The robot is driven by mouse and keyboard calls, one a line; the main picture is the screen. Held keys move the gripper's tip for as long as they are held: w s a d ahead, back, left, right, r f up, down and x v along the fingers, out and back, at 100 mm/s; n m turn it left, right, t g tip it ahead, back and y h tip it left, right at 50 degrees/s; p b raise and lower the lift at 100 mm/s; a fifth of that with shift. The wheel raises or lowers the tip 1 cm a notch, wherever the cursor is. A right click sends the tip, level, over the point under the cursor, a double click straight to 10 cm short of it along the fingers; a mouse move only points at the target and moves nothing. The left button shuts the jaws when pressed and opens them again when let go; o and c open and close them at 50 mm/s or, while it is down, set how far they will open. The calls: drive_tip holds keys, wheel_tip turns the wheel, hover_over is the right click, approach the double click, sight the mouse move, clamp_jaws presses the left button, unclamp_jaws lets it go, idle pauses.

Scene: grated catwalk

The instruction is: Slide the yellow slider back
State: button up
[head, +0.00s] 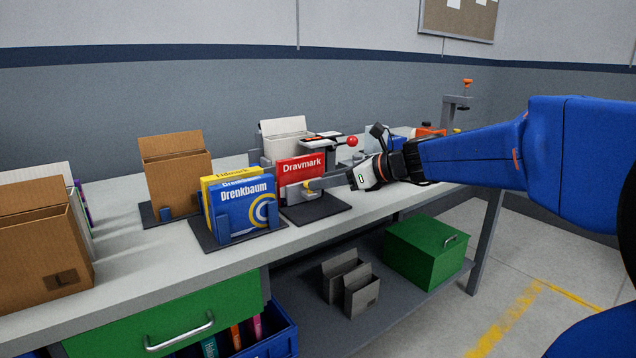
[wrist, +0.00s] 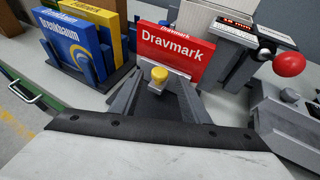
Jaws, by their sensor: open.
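The yellow slider (wrist: 159,75) shows as a short round yellow knob in the middle of the wrist view, in front of the red Dravmark box (wrist: 172,50). In the head view only a small bit of yellow (head: 308,186) shows by my fingertips. My gripper (wrist: 158,92) is open, with one finger on each side of the knob in the wrist view. I cannot tell whether either finger touches it. The slider's base and track are mostly hidden by my gripper. The red box stands upright in a dark holder on the bench.
The blue Drenkbaum box (head: 243,205) and a yellow box (head: 222,177) stand left of the slider. A device with a red ball-ended lever (head: 351,141) is behind and to the right. Cardboard holders (head: 176,172) stand farther left. The bench's front strip is clear.

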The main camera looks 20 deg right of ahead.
drive_tip(key=shift+x, duration=1.4)
drive_tip(key=c, duration=1)
drive_tip(key=shift+s+d, duration=0.2)
drive_tip(key=shift+s, duration=0.5)
drive_tip(key=shift+s+d, duration=0.25)
drive_tip(key=shift+s, duration=0.5)
drive_tip(key=o, duration=1)
